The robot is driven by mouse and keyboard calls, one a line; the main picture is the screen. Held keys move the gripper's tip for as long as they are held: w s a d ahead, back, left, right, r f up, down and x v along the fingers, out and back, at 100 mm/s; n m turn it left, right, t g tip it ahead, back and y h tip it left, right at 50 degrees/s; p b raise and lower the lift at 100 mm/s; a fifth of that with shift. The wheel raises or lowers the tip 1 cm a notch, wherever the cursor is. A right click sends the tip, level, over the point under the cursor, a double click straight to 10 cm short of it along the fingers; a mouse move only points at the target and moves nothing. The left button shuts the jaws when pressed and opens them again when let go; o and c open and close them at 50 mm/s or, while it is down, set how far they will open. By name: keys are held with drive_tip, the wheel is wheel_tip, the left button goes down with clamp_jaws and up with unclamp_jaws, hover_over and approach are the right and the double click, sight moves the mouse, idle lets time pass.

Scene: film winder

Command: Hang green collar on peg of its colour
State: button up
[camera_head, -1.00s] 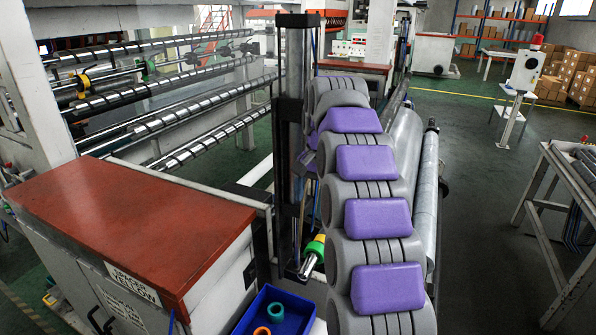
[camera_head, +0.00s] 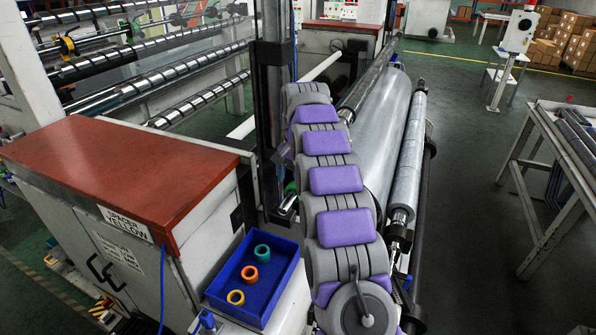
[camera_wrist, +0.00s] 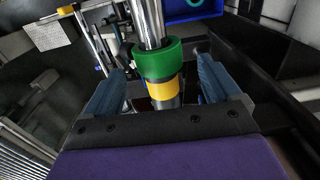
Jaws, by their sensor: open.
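A green collar (camera_wrist: 160,60) sits around a steel rod (camera_wrist: 152,22) in the wrist view. A yellow band (camera_wrist: 164,90) lies right against it on the same rod; I cannot tell if it is a collar or a mark. My gripper (camera_wrist: 160,84) is open, with one blue-grey finger on each side of the rod and gaps to both sides of the green collar. In the head view a bit of green (camera_head: 290,187) and the rod's end (camera_head: 288,205) show beside my arm, which hides the rest.
A blue tray (camera_head: 281,304) holds a teal collar (camera_head: 262,253), an orange collar (camera_head: 249,274) and a yellow collar (camera_head: 235,297). A red-topped cabinet (camera_head: 120,170) stands left, a dark column (camera_head: 272,110) behind. Large film rollers (camera_head: 375,135) lie right of my arm.

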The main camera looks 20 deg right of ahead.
sight(294, 187)
drive_tip(key=shift+d+f, duration=0.15)
drive_tip(key=shift+f, duration=0.55)
drive_tip(key=shift+d+f, duration=0.1)
drive_tip(key=shift+f, duration=0.55)
drive_tip(key=shift+a, duration=0.35)
drive_tip(key=shift+c, duration=0.6)
drive_tip(key=shift+d, duration=0.2)
drive_tip(key=c, duration=0.8)
drive_tip(key=shift+c, duration=1.4)
drive_tip(key=o, duration=0.5)
drive_tip(key=c, duration=0.5)
drive_tip(key=shift+s+a+f+b, duration=0.1)
drive_tip(key=shift+s+a+b, duration=0.65)
drive_tip(key=shift+b, duration=0.15)
drive_tip(key=shift+c, duration=0.2)
drive_tip(key=s+a+b, duration=0.4)
drive_tip(key=s+a, duration=0.4)
drive_tip(key=shift+s+a, duration=0.15)
drive_tip(key=shift+a, duration=0.2)
